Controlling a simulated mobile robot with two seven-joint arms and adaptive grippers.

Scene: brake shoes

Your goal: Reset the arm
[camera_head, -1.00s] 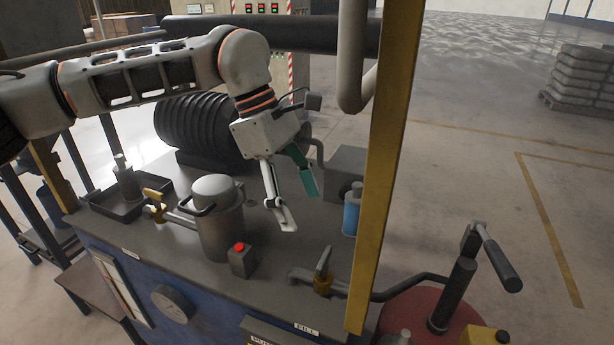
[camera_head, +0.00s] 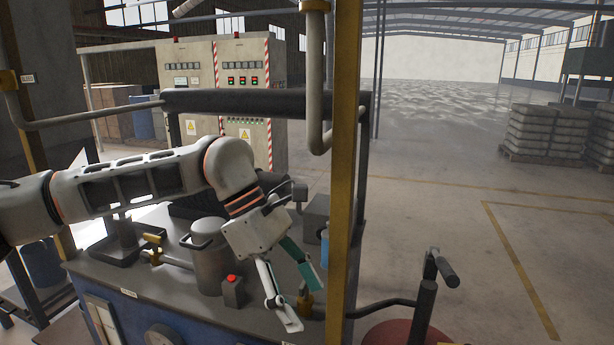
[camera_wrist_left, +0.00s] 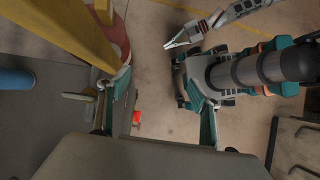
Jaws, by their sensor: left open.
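My left arm (camera_head: 130,182) comes in from the left in the head view and bends down over the bench. My left gripper (camera_head: 305,308) hangs open and empty, its fingers spread above the front right part of the bench top. In the left wrist view its two fingers (camera_wrist_left: 165,98) stand wide apart with nothing held. My right gripper (camera_wrist_left: 184,36) shows small at the top of the left wrist view, with pale fingers; its opening is hard to judge. It is not in the head view.
The bench carries a metal canister (camera_head: 211,262), a red-button box (camera_head: 233,292), a brass valve (camera_head: 305,300) and a blue cylinder (camera_head: 325,248). A yellow post (camera_head: 344,160) rises right of my left gripper. Open floor (camera_head: 440,220) lies beyond it.

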